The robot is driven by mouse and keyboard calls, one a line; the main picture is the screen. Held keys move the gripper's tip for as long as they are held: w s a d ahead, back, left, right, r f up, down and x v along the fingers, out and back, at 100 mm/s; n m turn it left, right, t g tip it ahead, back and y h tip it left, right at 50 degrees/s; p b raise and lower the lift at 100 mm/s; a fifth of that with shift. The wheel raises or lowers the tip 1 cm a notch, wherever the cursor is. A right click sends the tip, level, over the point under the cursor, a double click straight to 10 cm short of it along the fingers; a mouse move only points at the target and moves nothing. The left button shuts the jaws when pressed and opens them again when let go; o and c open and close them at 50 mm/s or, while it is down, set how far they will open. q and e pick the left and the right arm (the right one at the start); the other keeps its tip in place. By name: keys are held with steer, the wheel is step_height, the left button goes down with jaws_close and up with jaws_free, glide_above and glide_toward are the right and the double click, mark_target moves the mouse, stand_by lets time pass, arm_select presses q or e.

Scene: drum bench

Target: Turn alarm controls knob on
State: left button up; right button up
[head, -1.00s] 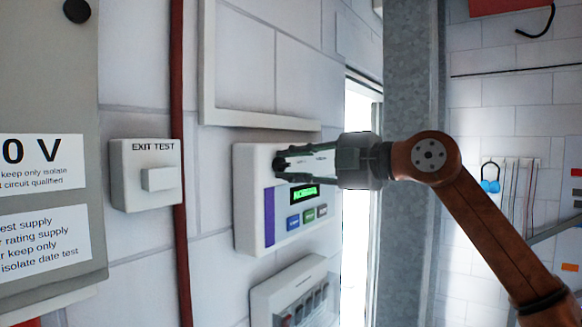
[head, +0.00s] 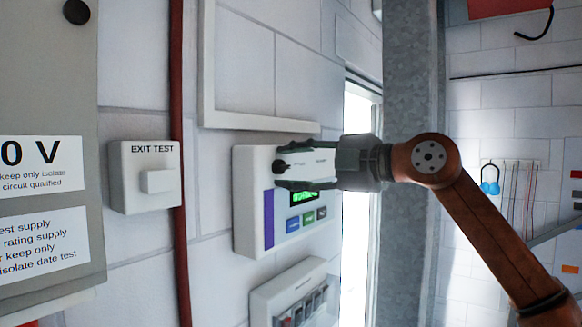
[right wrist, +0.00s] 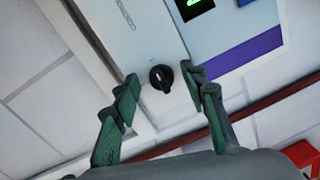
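The alarm control panel (head: 246,230) is a white box on the wall with a purple stripe, a green-lit display (head: 303,196) and several coloured buttons. Its black knob (head: 279,166) is near the panel's left edge, and the right wrist view shows the knob (right wrist: 161,77) with a short white mark. My right gripper (head: 286,167) reaches in from the right at the panel. In the right wrist view its two fingers (right wrist: 160,79) are apart, one on each side of the knob, with gaps visible between. My left gripper is not in view.
A lower box with several switches (head: 262,302) is under the panel. An EXIT TEST box (head: 127,184), a red pipe (head: 178,240) and a grey cabinet (head: 60,110) are to the left. A steel column (head: 408,90) stands behind my right gripper.

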steer(key=shift+s+d, duration=0.1)
steer(key=v, duration=1.1)
steer(key=shift+s+d, duration=0.2)
steer(key=shift+d, duration=0.15)
